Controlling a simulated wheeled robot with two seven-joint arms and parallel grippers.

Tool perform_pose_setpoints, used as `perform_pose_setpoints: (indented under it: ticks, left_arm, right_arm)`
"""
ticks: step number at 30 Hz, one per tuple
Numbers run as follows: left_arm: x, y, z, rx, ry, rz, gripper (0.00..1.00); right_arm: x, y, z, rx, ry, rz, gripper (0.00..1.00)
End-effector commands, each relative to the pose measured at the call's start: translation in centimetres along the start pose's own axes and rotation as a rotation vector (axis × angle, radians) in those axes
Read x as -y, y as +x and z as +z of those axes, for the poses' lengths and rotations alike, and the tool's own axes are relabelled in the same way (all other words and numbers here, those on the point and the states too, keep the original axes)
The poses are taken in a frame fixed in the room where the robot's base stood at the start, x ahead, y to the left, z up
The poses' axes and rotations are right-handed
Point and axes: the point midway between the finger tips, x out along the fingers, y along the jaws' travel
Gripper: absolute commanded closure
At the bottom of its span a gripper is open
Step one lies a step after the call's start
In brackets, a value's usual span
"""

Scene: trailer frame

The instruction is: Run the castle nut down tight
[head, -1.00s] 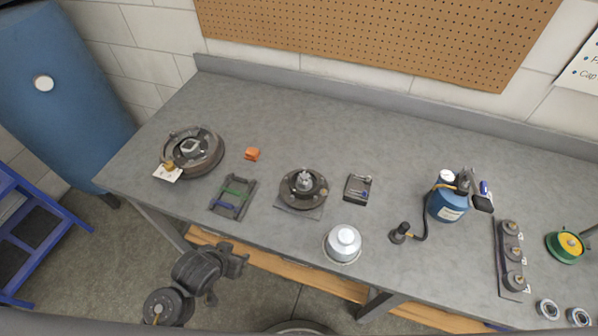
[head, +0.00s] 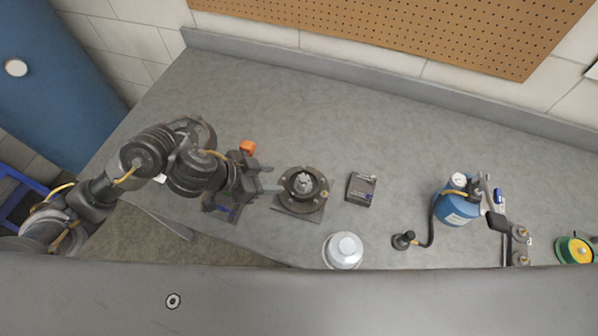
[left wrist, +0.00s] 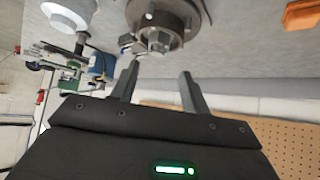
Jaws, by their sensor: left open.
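The dark round hub (head: 304,189) stands on a flat plate at the middle of the bench. A light grey castle-shaped nut (head: 304,182) shows at its centre; how far down it sits I cannot tell. My left gripper (head: 268,179) is open and empty, just left of the hub, with its fingers pointing at it. In the left wrist view the two fingers (left wrist: 160,75) are spread, and the hub (left wrist: 165,18) lies beyond their tips at the top edge. My right gripper is not in view.
A small dark tray (head: 361,189) lies right of the hub. A white-silver domed container (head: 344,251) stands at the front edge. A blue canister (head: 457,207) with a black hose is farther right. An orange block (head: 247,146) lies behind my left gripper. The back of the bench is clear.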

Motion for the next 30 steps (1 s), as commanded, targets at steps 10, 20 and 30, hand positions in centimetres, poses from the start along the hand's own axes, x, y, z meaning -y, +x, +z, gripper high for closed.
perform_pose_setpoints:
  ticks: [10, 20, 30]
  left_arm:
    - [-0.1, 4.3, -0.1, -0.004, -0.004, 0.005, 0.54]
    - [0.0, 9.6, -0.1, -0.003, -0.003, 0.001, 0.54]
    - [0.0, 10.9, -0.2, -0.004, -0.001, -0.002, 0.54]
  right_arm:
    - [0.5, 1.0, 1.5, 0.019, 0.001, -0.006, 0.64]
    - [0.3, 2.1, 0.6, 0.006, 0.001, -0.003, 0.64]
    - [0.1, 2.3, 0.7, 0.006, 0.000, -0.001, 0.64]
